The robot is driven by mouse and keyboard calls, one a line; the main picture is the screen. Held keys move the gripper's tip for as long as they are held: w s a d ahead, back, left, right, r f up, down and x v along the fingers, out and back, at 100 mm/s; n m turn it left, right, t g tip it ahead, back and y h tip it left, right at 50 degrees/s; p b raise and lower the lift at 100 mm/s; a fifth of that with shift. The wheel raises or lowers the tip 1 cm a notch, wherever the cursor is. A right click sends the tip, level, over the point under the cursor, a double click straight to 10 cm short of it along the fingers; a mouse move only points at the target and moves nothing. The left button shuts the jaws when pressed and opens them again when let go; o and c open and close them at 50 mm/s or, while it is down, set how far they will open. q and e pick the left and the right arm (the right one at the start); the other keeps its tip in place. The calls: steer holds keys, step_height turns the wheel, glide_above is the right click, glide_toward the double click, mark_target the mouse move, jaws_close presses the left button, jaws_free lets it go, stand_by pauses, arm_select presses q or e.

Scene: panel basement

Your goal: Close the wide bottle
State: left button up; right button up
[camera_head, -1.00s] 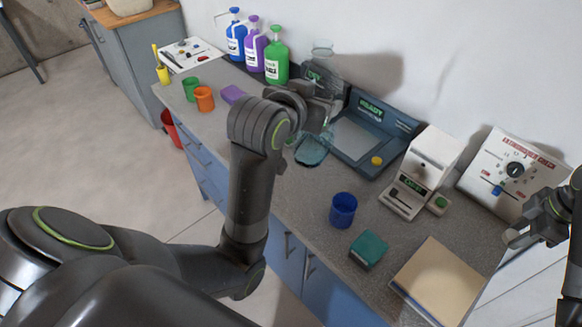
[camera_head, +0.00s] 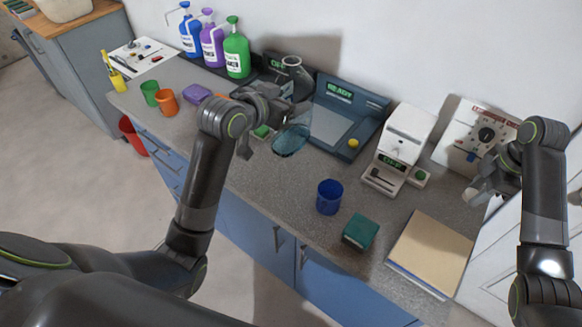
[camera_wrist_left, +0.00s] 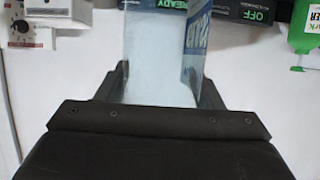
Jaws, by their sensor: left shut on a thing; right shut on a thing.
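The wide bottle is clear, faintly bluish glass. In the head view its rounded lower part (camera_head: 291,140) shows below my left gripper (camera_head: 285,108) and its narrow top above it. My left gripper is shut on it and looks to hold it above the counter. In the left wrist view the clear glass (camera_wrist_left: 163,60) fills the space between the fingers. The mouth looks uncovered. My right gripper (camera_head: 474,190) is shut on a small pale thing near the white dial panel. I cannot make out whether it is a stopper.
On the counter stand a blue cup (camera_head: 330,196), a teal box (camera_head: 360,231), a tan flat box (camera_head: 432,250), a white device (camera_head: 400,150) and a READY instrument (camera_head: 350,118). Three pump bottles (camera_head: 213,45) stand at the back left. An orange cup (camera_head: 166,102) is at the left.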

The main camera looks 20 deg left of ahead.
mark_target(288, 135)
arm_select(q)
steer(key=shift+d+f, duration=0.1)
steer(key=shift+f, duration=2.95)
steer(key=shift+f+p, duration=0.4)
steer(key=shift+f, duration=1.5)
steer(key=shift+f, duration=0.2)
steer(key=o, duration=1.4)
